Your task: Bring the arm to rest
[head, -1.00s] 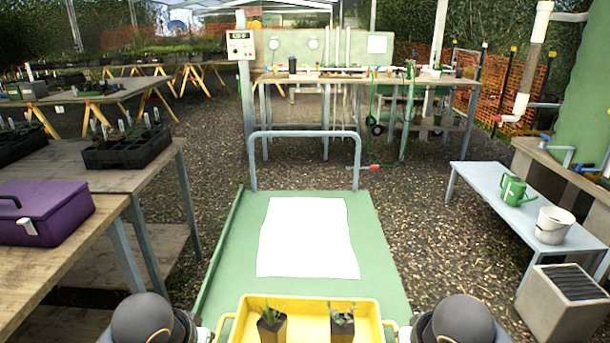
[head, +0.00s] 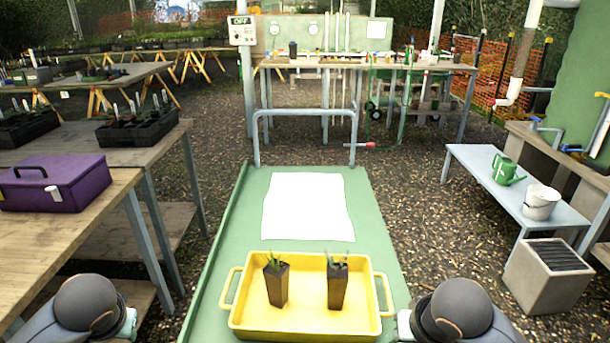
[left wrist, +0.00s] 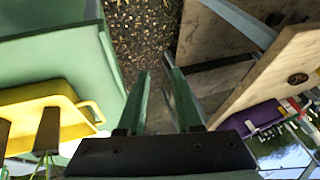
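My left arm comes in at the bottom left of the head view, with its gripper (head: 128,324) mostly hidden behind the wrist. In the left wrist view my left gripper (left wrist: 156,66) is open, with nothing between its fingers. It hangs beside the green cart, clear of the yellow tray's (left wrist: 65,92) handle. My right gripper (head: 405,325) is at the bottom right, near the tray's right side; its fingers are hidden. The yellow tray (head: 310,326) stands on the green cart (head: 220,262) and holds two dark pots with seedlings (head: 277,285) (head: 338,287).
A white sheet (head: 308,207) lies on the cart beyond the tray. A wooden table (head: 85,236) with a purple box (head: 55,184) stands close on the left. On the right are a low bench (head: 480,172) and a grey box (head: 545,285). Gravel lies between.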

